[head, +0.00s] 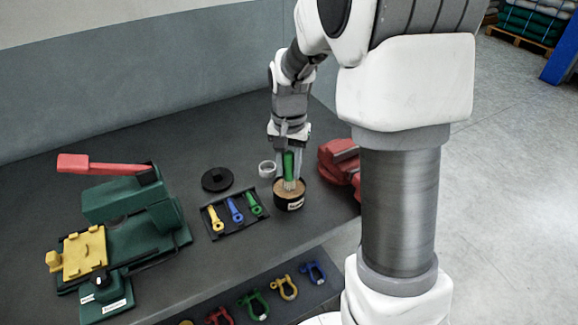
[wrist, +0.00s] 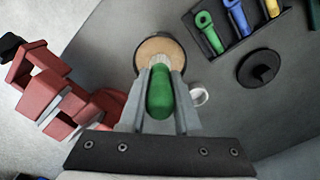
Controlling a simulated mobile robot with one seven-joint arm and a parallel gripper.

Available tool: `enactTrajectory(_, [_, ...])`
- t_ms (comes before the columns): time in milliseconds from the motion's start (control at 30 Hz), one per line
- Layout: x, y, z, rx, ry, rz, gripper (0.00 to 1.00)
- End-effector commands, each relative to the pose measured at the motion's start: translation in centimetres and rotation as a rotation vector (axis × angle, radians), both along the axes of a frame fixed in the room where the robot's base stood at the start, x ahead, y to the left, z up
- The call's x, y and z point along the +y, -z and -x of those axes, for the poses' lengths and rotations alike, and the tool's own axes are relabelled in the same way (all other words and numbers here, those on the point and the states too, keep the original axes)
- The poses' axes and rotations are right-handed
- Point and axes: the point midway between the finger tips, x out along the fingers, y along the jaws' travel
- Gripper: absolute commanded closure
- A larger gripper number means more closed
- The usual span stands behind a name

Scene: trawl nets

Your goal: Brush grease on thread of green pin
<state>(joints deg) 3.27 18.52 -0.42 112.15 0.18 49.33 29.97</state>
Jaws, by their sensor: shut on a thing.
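My gripper (head: 288,160) is shut on the green handle of a brush (head: 288,164), which points down with pale bristles. The brush also shows between the fingers in the wrist view (wrist: 160,92). The bristle tips are at the open grease tin (head: 289,200), a round dark tin with tan grease; in the wrist view the tin (wrist: 150,42) lies just beyond the bristles. I cannot tell how deep the bristles are. The green pin (head: 253,203) lies in a dark tray (head: 243,231) beside a blue pin (head: 235,210) and a yellow pin (head: 215,218). The green pin (wrist: 208,30) also shows in the wrist view.
A black round lid (head: 217,179) lies behind the tray. A white ring (head: 267,169) is beside the tin. A red vise (head: 340,160) stands right of the tin. A green machine (head: 130,215) fills the left. Several coloured shackles (head: 253,304) lie at the front.

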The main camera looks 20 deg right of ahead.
Motion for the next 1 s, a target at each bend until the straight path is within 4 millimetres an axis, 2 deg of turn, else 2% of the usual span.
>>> enactTrajectory(1000, [-0.01,0.94,-0.01,0.000,0.000,0.000,1.00])
